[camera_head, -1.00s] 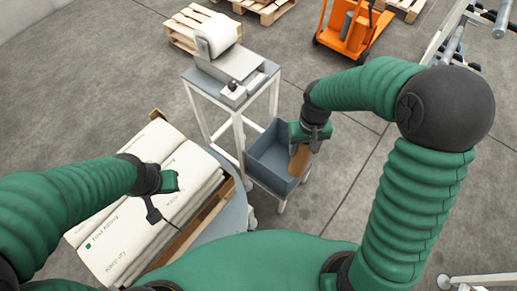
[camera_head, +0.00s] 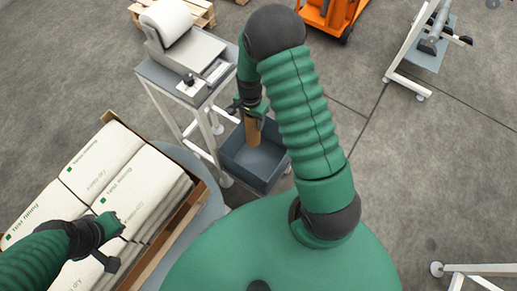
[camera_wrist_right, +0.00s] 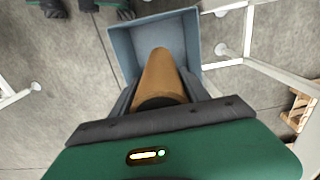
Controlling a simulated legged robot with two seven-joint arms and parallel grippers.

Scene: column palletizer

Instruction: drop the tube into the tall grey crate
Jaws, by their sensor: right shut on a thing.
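The brown tube (camera_head: 252,134) hangs roughly upright from my right gripper (camera_head: 251,109), which is shut on its upper end. The tall grey crate (camera_head: 283,172) stands on the floor beside the white-legged stand, and its open top faces up. In the head view the tube's lower end lies over the crate's opening. The right wrist view shows the tube (camera_wrist_right: 163,75) pointing into the mouth of the crate (camera_wrist_right: 122,42). I cannot tell whether its tip is below the rim. My left gripper (camera_head: 112,245) is open and empty above the white sacks.
A stand (camera_head: 165,80) with a grey-white machine is close behind and left of the crate. White sacks (camera_head: 135,190) lie stacked on a pallet at left. An orange pallet truck (camera_head: 325,14) is at the back, and a white rack (camera_head: 415,55) at back right.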

